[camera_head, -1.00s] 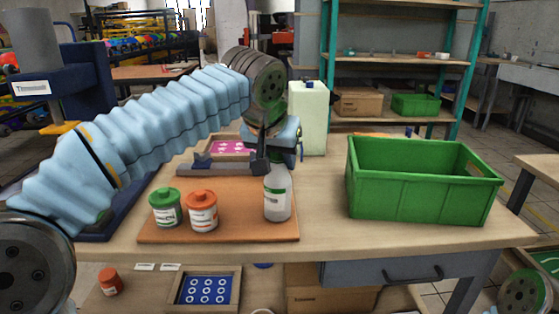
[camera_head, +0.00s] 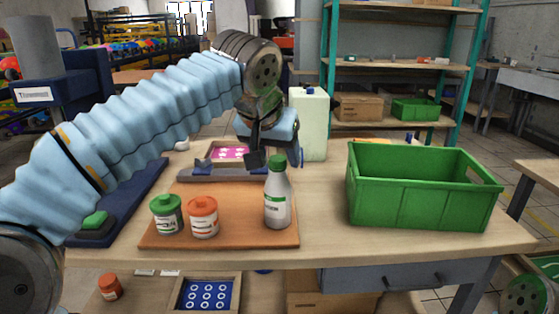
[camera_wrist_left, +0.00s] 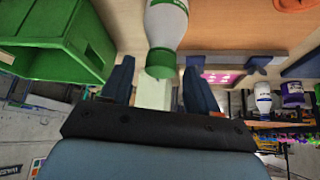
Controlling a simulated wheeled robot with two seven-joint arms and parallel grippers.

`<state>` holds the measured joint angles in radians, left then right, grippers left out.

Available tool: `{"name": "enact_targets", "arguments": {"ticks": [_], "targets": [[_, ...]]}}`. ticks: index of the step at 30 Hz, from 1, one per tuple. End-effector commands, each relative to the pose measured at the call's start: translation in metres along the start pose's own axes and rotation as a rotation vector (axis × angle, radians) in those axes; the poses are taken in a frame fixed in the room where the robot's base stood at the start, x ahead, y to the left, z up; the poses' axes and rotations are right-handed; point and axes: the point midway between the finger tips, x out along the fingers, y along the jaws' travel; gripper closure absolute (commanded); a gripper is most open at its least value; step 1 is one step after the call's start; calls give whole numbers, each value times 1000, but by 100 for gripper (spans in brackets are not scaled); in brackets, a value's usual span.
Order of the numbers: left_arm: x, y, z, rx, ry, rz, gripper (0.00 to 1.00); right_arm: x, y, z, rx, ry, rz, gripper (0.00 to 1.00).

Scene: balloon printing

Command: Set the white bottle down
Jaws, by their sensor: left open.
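The white bottle (camera_head: 277,205) with a green cap and green band stands upright on the right part of the brown board (camera_head: 240,238). My left gripper (camera_head: 256,158) is open just behind and to the left of the bottle's cap in the head view, and holds nothing. In the left wrist view the bottle (camera_wrist_left: 166,22) appears upside down, with its cap pointing toward the space between the spread fingers (camera_wrist_left: 155,88). The bottle stands clear of the fingers. My right gripper does not show clearly; only a round part of my right arm shows at the lower right.
A green-lidded jar (camera_head: 166,215) and an orange-lidded jar (camera_head: 203,217) stand on the board's left. A green crate (camera_head: 420,200) is to the right. A pale canister (camera_head: 309,125) and a frame with a pink print (camera_head: 230,154) are behind.

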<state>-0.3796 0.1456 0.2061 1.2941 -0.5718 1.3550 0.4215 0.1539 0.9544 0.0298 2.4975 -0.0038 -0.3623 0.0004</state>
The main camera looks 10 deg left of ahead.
Motion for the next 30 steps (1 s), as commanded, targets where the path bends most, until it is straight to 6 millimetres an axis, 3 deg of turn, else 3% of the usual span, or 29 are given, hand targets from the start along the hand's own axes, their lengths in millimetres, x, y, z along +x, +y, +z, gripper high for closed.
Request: {"name": "enact_targets", "arguments": {"ticks": [1, 6, 12, 30], "targets": [[-16, 1, -2, 1, 4, 2, 40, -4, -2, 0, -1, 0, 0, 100], [-53, 1, -2, 1, 2, 2, 40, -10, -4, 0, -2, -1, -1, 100], [-78, 0, -1, 1, 1, 0, 40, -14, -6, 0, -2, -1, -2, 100], [-81, 0, 0, 1, 0, 0, 40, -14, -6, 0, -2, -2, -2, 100]]}}
